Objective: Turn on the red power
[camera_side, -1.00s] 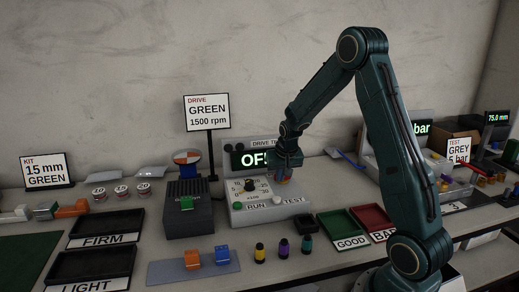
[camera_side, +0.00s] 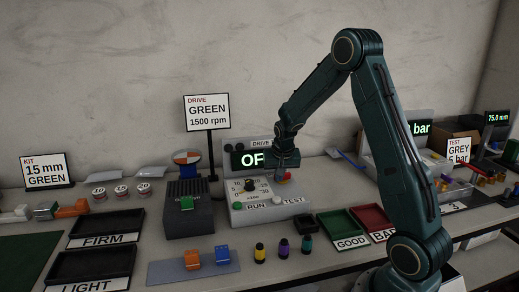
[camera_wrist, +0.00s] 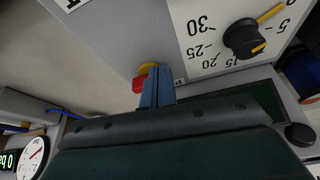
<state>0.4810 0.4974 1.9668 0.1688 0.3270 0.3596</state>
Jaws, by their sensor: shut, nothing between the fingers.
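The red power switch (camera_wrist: 139,84) sits on a yellow base on the drive test panel (camera_side: 236,200). In the wrist view it is just left of my fingertips and partly hidden by them. In the side view a bit of the red switch (camera_side: 287,176) shows under my gripper (camera_side: 281,172). My gripper (camera_wrist: 155,75) is shut and empty, with its blue fingers pointing at the switch's yellow base. Whether they touch it I cannot tell.
A black dial knob (camera_wrist: 244,38) with a yellow pointer is close to the right of my fingers in the wrist view. RUN and TEST buttons sit low on the panel. Green (camera_side: 342,224) and red trays (camera_side: 371,219) stand to its right. Several coloured cylinders stand in front.

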